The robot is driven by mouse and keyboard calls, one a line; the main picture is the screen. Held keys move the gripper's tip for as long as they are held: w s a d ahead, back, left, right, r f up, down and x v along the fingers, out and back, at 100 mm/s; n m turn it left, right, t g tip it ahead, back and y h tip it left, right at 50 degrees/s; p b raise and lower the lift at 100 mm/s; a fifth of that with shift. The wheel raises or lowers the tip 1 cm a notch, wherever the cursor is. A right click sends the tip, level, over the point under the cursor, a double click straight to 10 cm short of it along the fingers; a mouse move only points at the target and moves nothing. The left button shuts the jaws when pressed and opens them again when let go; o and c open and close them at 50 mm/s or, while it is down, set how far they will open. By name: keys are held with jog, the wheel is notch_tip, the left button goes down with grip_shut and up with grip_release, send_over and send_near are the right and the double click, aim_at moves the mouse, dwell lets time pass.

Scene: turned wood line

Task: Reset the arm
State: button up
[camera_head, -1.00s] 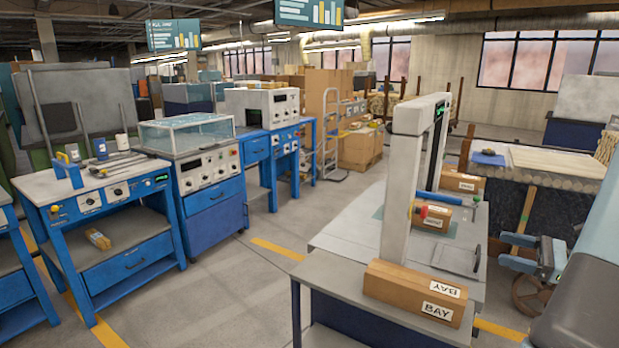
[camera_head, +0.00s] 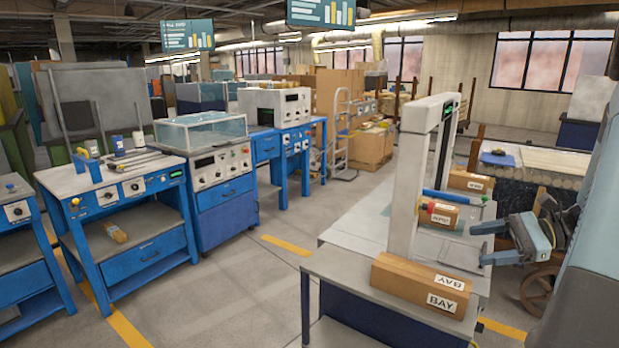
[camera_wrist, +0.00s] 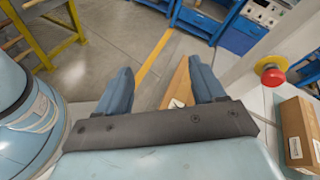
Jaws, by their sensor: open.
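My gripper (camera_head: 479,243) is at the right edge of the grey bench (camera_head: 345,262) in the head view. Its two blue fingers point left and stand apart, with nothing held between them. In the wrist view my gripper (camera_wrist: 160,75) also shows open, with both fingers spread.
A pale scanner arch (camera_head: 408,185) stands on the bench. A labelled block (camera_head: 438,215) with a red part beside it and another block (camera_head: 470,181) lie behind. A red button (camera_wrist: 270,71) is right of the fingers. Blue workstations (camera_head: 130,225) stand left across open floor.

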jog(key=s+a+r+n+t+h, duration=0.1)
jog(key=s+a+r+n+h, duration=0.9)
jog(key=s+a+n+h, duration=0.3)
jog(key=a+n, duration=0.2)
jog(key=n, duration=0.1)
jog(key=shift+s+r+t, duration=0.2)
jog(key=shift+s+t, duration=0.1)
jog(key=shift+t, duration=0.1)
jog(key=shift+c, duration=0.5)
